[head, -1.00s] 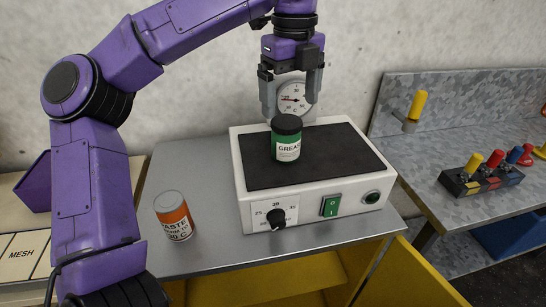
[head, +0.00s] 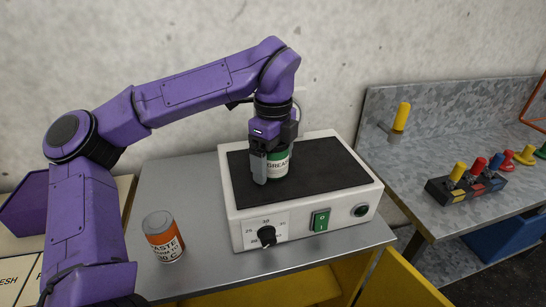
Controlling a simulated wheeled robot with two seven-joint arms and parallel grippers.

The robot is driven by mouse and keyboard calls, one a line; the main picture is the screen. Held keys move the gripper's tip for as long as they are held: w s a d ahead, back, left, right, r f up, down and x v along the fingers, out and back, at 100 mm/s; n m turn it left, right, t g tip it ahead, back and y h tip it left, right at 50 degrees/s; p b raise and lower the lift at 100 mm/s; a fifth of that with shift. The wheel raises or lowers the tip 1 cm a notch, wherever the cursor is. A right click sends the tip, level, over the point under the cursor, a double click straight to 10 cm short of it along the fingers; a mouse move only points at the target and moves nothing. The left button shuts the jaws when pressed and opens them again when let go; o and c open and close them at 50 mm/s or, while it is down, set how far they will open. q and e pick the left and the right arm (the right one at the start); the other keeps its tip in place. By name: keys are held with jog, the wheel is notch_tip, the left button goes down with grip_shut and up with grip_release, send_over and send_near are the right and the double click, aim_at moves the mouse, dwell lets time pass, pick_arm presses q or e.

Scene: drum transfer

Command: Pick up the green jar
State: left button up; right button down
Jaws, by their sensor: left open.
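The green jar (head: 279,163) with a white label reading GREASE stands upright on the black top of the white hot plate box (head: 240,219). My left gripper (head: 273,165) points down over the jar, with its fingers low beside it. One grey finger stands at the jar's left front; the other is mostly hidden behind the wrist and jar. The gripper is open, and the jar's lid is hidden under it. I cannot tell whether a finger touches the jar. My right gripper does not show.
An orange jar (head: 164,237) with a grey lid stands on the grey table (head: 180,182), left of the box. The box has a knob (head: 267,235) and a green switch (head: 320,219). A bench at the right holds a block (head: 440,191) with coloured pegs.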

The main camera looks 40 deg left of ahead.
pick_arm(q)
jog(key=shift+d, duration=0.1)
jog(key=c, duration=1.1)
jog(key=shift+r, duration=0.15)
jog(key=shift+c, duration=0.2)
